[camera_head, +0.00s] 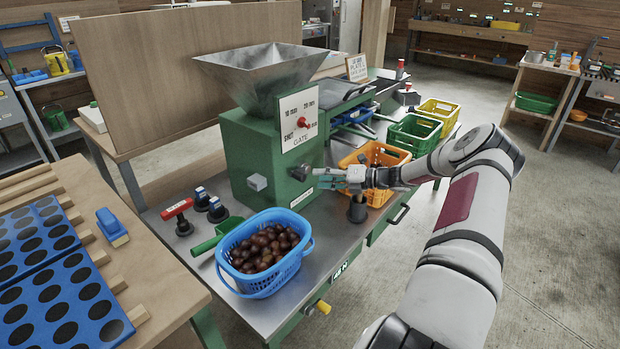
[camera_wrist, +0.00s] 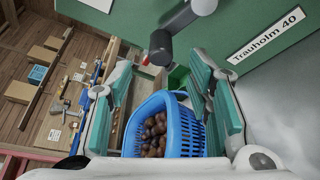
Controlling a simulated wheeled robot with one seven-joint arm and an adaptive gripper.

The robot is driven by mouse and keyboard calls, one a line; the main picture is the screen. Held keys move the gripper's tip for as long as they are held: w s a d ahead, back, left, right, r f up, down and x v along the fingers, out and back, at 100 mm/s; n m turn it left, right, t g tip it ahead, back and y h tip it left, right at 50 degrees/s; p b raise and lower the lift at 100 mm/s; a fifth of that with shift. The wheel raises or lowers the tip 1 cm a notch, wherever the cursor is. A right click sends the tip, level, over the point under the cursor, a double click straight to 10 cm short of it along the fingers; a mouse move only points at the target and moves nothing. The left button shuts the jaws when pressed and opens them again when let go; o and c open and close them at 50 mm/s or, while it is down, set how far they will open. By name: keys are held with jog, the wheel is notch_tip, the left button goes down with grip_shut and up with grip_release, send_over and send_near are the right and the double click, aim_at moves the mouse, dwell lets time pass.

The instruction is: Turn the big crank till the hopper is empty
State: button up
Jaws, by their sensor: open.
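The metal hopper (camera_head: 262,75) sits on the green machine (camera_head: 262,150); its visible inner walls are bare, and its bottom is hidden. A plate with a red gate knob (camera_head: 303,122) is on the machine's face. A dark crank (camera_head: 300,173) sticks out below it. In the wrist view, the crank's dark cylindrical grip (camera_wrist: 160,47) and grey arm show ahead of my gripper. My gripper (camera_head: 328,178) is open, its teal fingers pointing at the machine near the crank. In the wrist view, the fingers (camera_wrist: 163,88) are spread with nothing held; I cannot tell whether they touch the crank.
A blue basket of chestnuts (camera_head: 232,262) stands at the bench's front. An orange crate (camera_head: 376,200), a green crate (camera_head: 414,133) and a yellow crate (camera_head: 440,110) stand to the right. A green scoop (camera_head: 203,246) and red-handled tool (camera_head: 176,208) lie left. The floor at right is clear.

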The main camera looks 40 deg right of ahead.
jog(key=shift+v, duration=2.75)
